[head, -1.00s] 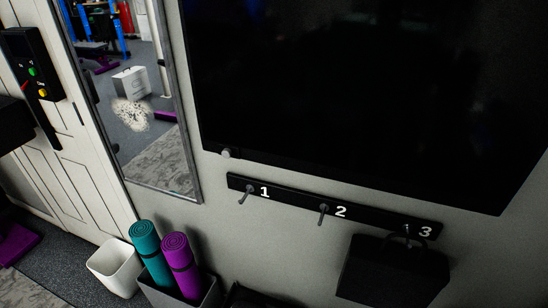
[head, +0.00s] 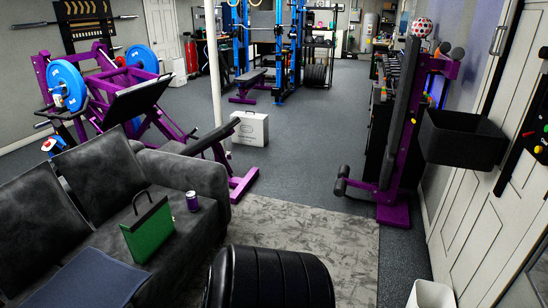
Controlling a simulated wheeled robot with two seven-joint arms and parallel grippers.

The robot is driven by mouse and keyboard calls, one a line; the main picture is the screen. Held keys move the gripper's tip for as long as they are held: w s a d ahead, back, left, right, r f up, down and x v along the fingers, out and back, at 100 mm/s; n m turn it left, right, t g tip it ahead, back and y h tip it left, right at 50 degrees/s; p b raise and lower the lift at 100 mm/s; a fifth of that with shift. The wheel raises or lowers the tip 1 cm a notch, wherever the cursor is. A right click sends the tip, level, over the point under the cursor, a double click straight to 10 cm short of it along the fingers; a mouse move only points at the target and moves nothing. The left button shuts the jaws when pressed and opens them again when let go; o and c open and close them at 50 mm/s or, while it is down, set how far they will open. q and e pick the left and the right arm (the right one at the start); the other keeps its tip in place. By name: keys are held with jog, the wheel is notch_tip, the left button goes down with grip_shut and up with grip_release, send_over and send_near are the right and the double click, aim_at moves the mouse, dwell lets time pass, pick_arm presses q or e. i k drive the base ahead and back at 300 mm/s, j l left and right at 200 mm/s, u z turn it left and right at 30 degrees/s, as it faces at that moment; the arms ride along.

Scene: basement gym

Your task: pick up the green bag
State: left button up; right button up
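The green bag (head: 149,236) stands upright on the dark grey sofa (head: 205,177) at the lower left of the head view. It has a dark top edge and a dark handle. A purple can (head: 192,201) stands on the sofa just to its right. Neither of my grippers is in view.
A black ribbed round seat or tyre-like object (head: 270,278) is at the bottom centre. A grey rug (head: 335,238) lies beyond it. Purple gym machines stand at left and right. A white case (head: 250,128) stands on the floor. Open floor runs down the middle.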

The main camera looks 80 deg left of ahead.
aim_at(146, 228)
jog(key=u, duration=3.7)
jog(key=i+l, duration=0.25)
jog(key=i+l+u, duration=0.1)
jog(key=i+l, duration=0.15)
jog(key=l, duration=0.2)
